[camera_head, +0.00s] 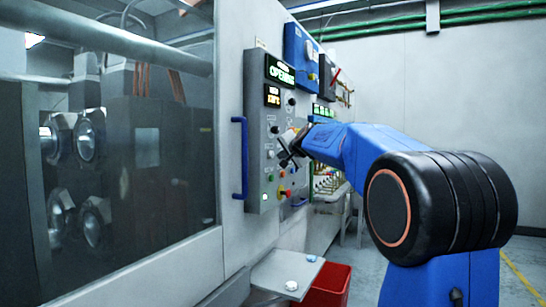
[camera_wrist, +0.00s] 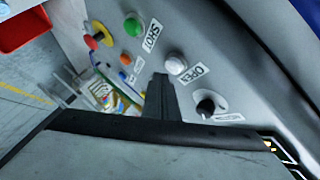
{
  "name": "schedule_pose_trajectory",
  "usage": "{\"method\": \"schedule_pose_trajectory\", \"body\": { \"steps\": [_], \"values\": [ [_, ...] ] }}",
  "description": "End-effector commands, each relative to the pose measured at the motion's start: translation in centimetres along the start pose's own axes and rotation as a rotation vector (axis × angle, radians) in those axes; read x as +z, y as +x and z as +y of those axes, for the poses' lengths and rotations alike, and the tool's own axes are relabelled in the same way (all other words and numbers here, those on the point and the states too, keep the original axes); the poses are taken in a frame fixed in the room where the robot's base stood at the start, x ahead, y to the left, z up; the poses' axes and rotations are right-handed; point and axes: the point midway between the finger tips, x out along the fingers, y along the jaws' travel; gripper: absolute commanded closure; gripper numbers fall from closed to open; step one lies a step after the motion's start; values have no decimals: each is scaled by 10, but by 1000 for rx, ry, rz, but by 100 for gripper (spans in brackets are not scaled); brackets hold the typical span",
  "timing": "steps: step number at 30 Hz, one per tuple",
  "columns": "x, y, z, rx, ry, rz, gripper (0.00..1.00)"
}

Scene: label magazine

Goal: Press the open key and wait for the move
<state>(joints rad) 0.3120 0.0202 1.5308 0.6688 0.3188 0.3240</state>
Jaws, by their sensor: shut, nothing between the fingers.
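The control panel (camera_head: 263,180) stands upright on the machine's front. Its upper green display (camera_head: 280,71) reads "OPENING". In the wrist view, the pale open key (camera_wrist: 176,64) sits beside the OPEN label (camera_wrist: 193,72). My gripper (camera_head: 289,153) is in front of the panel at mid height; it also shows in the wrist view (camera_wrist: 160,82), its fingers shut and empty. The fingertips appear close to the open key, slightly to its left in the wrist view, and do not cover it. I cannot tell whether they touch the panel.
A green key (camera_wrist: 132,26), a black knob (camera_wrist: 207,106) and a red stop button (camera_wrist: 92,42) are near the fingers. A blue handle (camera_head: 240,158) is left of the panel. A red bin (camera_head: 328,285) and small tray (camera_head: 288,272) are below.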

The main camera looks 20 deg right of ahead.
Motion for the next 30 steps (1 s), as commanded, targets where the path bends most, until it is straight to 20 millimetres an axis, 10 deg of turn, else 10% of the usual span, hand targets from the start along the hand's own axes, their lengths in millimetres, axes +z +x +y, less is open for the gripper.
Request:
{"method": "schedule_pose_trajectory", "body": {
  "steps": [30],
  "values": [
    [-26,-35,25,0,-1,1,100]
  ]
}}
